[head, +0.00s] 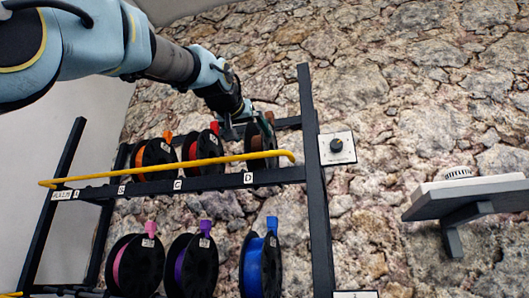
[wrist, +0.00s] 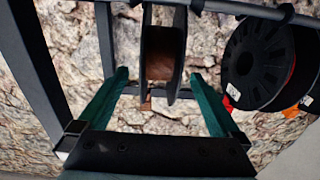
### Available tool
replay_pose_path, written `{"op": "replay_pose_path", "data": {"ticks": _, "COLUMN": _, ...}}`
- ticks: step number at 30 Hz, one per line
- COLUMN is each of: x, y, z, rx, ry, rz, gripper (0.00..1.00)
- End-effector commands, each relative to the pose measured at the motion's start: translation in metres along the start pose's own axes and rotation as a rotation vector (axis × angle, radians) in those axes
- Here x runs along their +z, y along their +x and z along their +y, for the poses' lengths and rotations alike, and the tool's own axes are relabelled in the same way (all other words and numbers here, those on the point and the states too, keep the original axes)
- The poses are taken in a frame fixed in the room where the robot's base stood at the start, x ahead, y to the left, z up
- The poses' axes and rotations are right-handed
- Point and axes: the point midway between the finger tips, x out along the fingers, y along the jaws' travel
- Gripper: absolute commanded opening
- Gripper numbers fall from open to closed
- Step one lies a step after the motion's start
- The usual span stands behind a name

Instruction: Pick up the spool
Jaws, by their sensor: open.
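A spool with brown filament (head: 257,143) stands at the right end of the upper rack shelf, above the label D. In the wrist view the same brown spool (wrist: 163,58) is seen edge-on, with dark flanges on both sides. My gripper (head: 249,122) is at the top of this spool. In the wrist view my gripper (wrist: 160,76) has its two green fingers spread apart, one on each side of the spool's near edge. I cannot tell whether either finger touches it. The spool's lower part is hidden behind the shelf rail in the head view.
An orange spool (head: 153,158) and a red spool (head: 203,150) stand left on the same shelf. A yellow bar (head: 170,170) crosses the rack's front. Pink, purple and blue (head: 261,265) spools sit below. A grey wall shelf (head: 465,197) is at right.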

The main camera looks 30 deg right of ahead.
Motion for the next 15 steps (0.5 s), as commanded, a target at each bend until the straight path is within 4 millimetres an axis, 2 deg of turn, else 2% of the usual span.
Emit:
{"op": "replay_pose_path", "data": {"ticks": 6, "x": -0.003, "y": 0.035, "z": 0.0, "rx": 0.0, "ry": -0.001, "rz": -0.004, "gripper": 1.0}}
{"op": "replay_pose_path", "data": {"ticks": 11, "x": -0.002, "y": 0.048, "z": 0.0, "rx": 0.0, "ry": 0.0, "rz": -0.002, "gripper": 1.0}}
{"op": "replay_pose_path", "data": {"ticks": 15, "x": -0.004, "y": 0.065, "z": -0.001, "rx": 0.0, "ry": 0.0, "rz": -0.005, "gripper": 1.0}}
